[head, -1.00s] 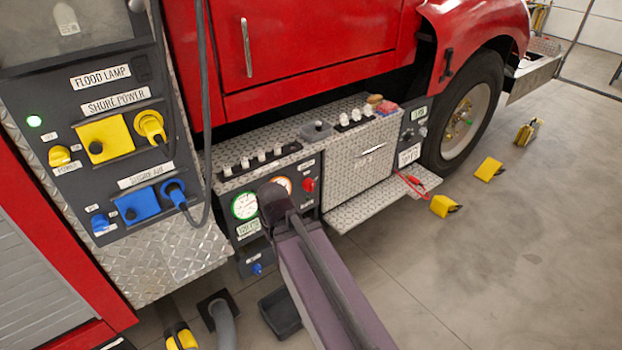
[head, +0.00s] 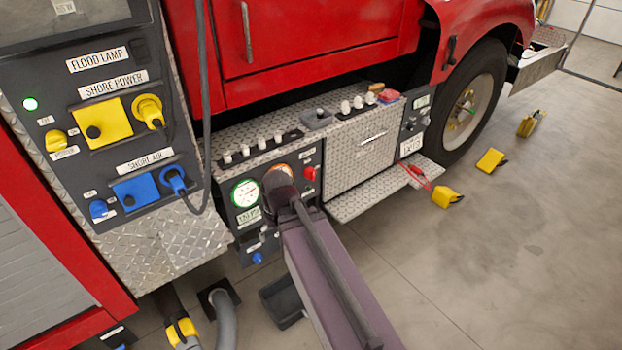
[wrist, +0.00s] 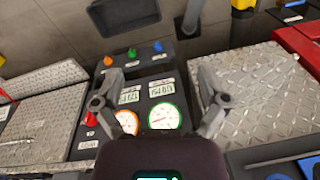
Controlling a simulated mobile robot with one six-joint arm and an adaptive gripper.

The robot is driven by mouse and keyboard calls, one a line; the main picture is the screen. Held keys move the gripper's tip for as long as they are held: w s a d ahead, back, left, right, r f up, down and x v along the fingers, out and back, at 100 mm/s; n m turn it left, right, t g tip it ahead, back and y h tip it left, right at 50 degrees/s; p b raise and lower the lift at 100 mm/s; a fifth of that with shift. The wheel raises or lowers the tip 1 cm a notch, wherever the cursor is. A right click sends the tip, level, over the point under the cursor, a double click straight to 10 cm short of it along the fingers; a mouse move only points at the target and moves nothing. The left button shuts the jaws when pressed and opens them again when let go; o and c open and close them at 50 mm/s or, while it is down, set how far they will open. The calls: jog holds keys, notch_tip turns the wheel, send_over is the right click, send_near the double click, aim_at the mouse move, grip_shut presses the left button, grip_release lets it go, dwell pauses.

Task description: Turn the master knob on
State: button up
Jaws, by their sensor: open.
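A dark pump panel on the red truck's side carries a red knob (head: 309,173), a blue knob (head: 257,258), a green-ringed gauge (head: 245,193) and an orange-ringed gauge (head: 278,176). In the head view, my arm hides part of the panel.
A shore panel with yellow (head: 101,125) and blue (head: 137,193) fittings stands at left, with a cable hanging beside it. A metal step (head: 385,190) juts out at right.

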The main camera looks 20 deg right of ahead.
jog(key=w+d+f+t+y+b, duration=0.1)
jog(key=w+f+t+y+b, duration=0.3)
jog(key=w+f+b, duration=0.6)
jog(key=m+t+h+b, duration=0.3)
jog(key=m+t+b, duration=0.75)
jog(key=b, duration=1.65)
send_near(313, 177)
notch_tip(313, 177, down, 2)
jog(key=s+n+t, duration=0.2)
jog(key=n+t, duration=0.1)
jog(key=shift+s+f+m, duration=0.1)
jog(key=shift+s+m, duration=0.05)
jog(key=shift+m, duration=0.1)
jog(key=w, duration=0.4)
jog(key=w+a, duration=0.1)
jog(key=w, duration=0.8)
jog(key=shift+w+a, duration=0.25)
jog(key=shift+w, duration=0.15)
